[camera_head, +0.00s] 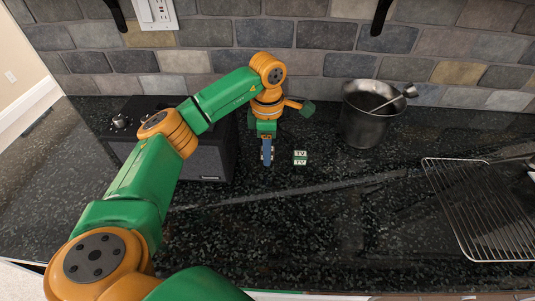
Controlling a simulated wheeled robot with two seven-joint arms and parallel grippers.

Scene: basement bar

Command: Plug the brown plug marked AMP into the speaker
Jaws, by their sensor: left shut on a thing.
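The black speaker (212,160) stands on the counter at the left, against the back wall, with knobs on top at its left. My left arm crosses in front of it and hides part of it. My left gripper (266,154) points down just right of the speaker, apart from it in the picture. It is shut on a small labelled thing that its blue finger mostly hides; I cannot read the label or tell its colour. A small green and white piece marked TV (300,157) lies on the counter to the right of the gripper. My right gripper is not in view.
A dark metal bucket (366,128) with a utensil in it stands at the back right. A wire rack (475,205) lies at the far right. A wall outlet (155,14) is above the counter (320,225). The counter's middle front is clear.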

